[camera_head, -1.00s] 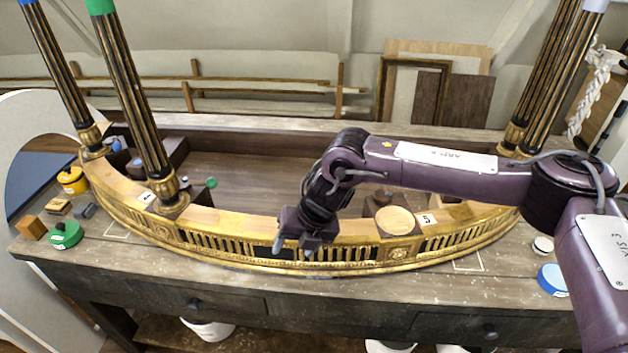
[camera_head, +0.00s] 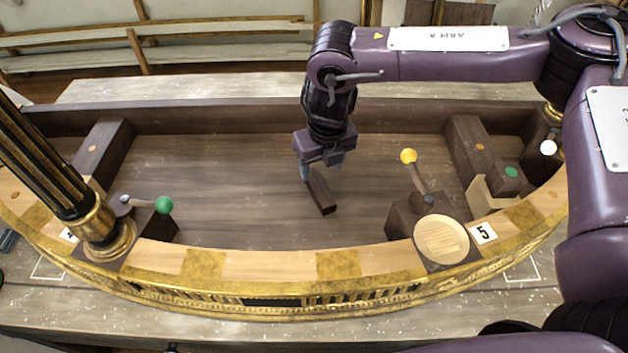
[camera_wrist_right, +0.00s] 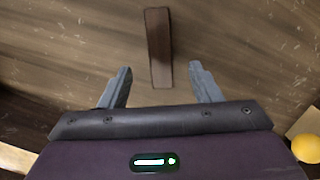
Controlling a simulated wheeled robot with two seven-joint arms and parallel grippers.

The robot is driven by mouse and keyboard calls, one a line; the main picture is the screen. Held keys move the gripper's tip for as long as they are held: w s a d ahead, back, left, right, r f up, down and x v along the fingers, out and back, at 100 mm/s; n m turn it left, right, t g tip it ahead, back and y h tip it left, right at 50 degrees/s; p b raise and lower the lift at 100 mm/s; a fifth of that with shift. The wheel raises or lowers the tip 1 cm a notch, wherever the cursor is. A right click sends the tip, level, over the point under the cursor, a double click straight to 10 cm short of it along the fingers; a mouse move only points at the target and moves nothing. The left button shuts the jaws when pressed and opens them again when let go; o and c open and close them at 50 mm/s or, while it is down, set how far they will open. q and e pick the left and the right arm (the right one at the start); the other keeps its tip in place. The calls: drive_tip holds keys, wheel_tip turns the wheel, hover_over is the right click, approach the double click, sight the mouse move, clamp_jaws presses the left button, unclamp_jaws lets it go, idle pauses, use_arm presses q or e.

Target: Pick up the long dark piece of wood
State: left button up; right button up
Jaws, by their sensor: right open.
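The long dark piece of wood (camera_head: 321,192) lies on the brown board inside the curved gilt console, near its middle. It also shows in the right wrist view (camera_wrist_right: 158,48), pointing away from the gripper and lined up between the fingers. My right gripper (camera_head: 321,172) is open and empty, just above the far end of the piece in the head view. In the right wrist view my right gripper's two grey fingers (camera_wrist_right: 158,88) stand apart, one on each side of the wood's near end. I cannot tell the exact height gap. My left gripper is not in view.
A yellow-knobbed lever (camera_head: 409,157) stands right of the wood, a green-knobbed one (camera_head: 163,205) to the left. A round pale disc (camera_head: 441,239) sits on the gilt rim (camera_head: 250,264). A black-and-gold column (camera_head: 45,160) rises at left. The board (camera_head: 230,190) around the wood is mostly clear.

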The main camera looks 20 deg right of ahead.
sight(319, 186)
drive_tip(key=shift+f+p, duration=0.35)
drive_tip(key=shift+f, duration=0.6)
drive_tip(key=f, duration=0.1)
drive_tip(key=f+p, duration=0.1)
drive_tip(key=f, duration=0.1)
drive_tip(key=f+p, duration=0.1)
drive_tip(key=shift+w+f, duration=0.25)
drive_tip(key=shift+w, duration=0.05)
drive_tip(key=shift+w+f, duration=0.1)
drive_tip(key=shift+f, duration=0.4)
drive_tip(key=c, duration=0.5)
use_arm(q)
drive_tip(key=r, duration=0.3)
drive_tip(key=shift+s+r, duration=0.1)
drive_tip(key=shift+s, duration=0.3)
use_arm(e)
drive_tip(key=c, duration=0.6)
drive_tip(key=shift+r, duration=0.15)
